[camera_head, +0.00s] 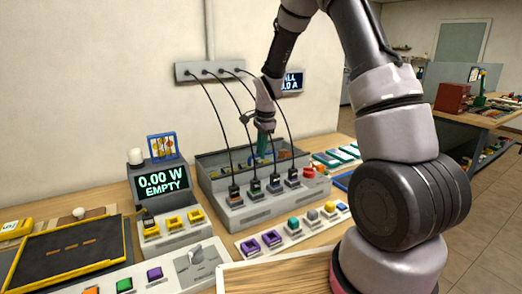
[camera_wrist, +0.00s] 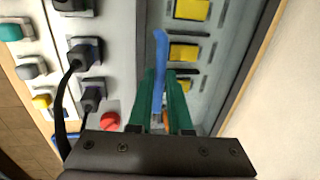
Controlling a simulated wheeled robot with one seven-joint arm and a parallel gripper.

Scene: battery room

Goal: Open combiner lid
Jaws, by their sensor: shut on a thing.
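The combiner (camera_head: 222,160) is a long grey box against the back wall, with black cables plugged into its front ledge. In the wrist view its grey inner area (camera_wrist: 205,75) shows several yellow blocks; I cannot tell whether a clear lid covers them. My gripper (camera_head: 262,146) points down over the middle of the box. In the wrist view its green fingers (camera_wrist: 160,78) are shut on a slim blue bar (camera_wrist: 160,48), which sticks out past the fingertips. I cannot make out whether this bar is the lid's handle. Part of the box is hidden behind the cables and my arm.
A red button (camera_head: 308,172) sits at the right of the ledge. Cables hang from a wall strip (camera_head: 205,70) close to my gripper. A display reading 0.00 W EMPTY (camera_head: 163,183) stands at left. A button panel (camera_head: 290,228) lies in front.

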